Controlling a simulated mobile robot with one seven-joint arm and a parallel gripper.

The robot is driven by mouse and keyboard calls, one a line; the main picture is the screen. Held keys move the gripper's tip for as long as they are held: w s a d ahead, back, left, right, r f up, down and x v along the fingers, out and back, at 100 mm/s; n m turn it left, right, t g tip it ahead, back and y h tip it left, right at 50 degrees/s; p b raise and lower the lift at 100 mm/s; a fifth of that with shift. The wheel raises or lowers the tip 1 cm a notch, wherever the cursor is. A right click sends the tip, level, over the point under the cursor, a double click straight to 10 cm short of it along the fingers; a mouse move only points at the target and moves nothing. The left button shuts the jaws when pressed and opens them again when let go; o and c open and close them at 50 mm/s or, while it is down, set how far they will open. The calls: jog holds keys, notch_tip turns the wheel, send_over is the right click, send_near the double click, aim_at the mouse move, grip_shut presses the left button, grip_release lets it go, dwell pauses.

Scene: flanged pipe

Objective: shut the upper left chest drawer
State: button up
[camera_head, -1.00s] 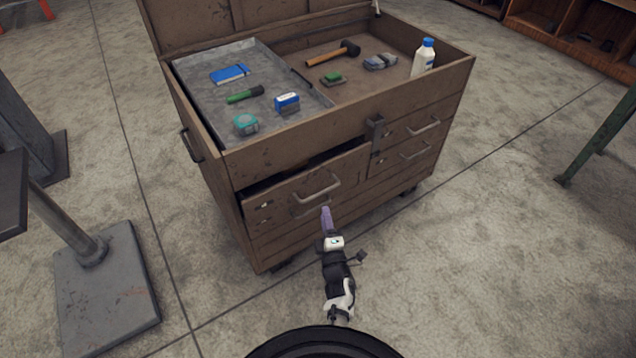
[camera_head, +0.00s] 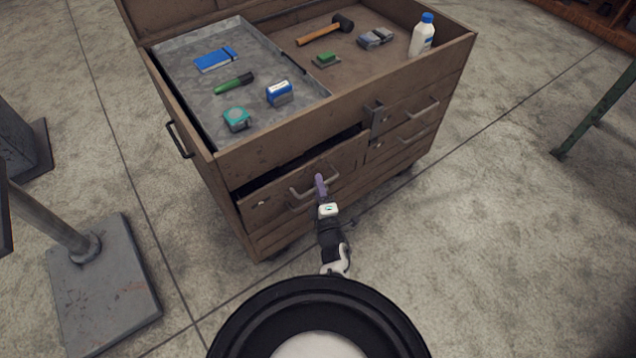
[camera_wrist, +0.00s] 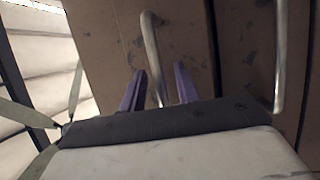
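The upper left chest drawer (camera_head: 345,163) is partly open, with a dark gap showing above its front. Its metal handle (camera_head: 300,192) is partly covered by my gripper (camera_head: 320,180) in the head view. In the wrist view, my gripper (camera_wrist: 160,75) has its two purple fingers apart. The handle bar (camera_wrist: 151,50) runs between them, and I cannot tell whether either finger touches it. The drawer front lies just beyond the fingertips. The brown wooden chest (camera_head: 230,200) stands with its lid up.
The open chest top holds a grey tray (camera_head: 190,85) with small items, a hammer (camera_head: 322,33) and a white bottle (camera_head: 422,36). A grey metal stand (camera_head: 110,290) is on the floor at left, and a green leg (camera_head: 600,110) at right.

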aim_at(310, 177)
jog(key=shift+c, duration=0.4)
grip_shut()
jog(key=w+a+b, duration=0.2)
jog(key=w, duration=0.1)
jog(key=shift+w+a+f+b, duration=0.15)
jog(key=shift+w+a+b, duration=0.05)
jog(key=shift+a+b, duration=0.15)
jog(key=shift+w+r, duration=0.15)
jog(key=shift+r, duration=0.1)
jog(key=shift+o, duration=0.4)
grip_release()
jog(key=shift+a+f, duration=0.1)
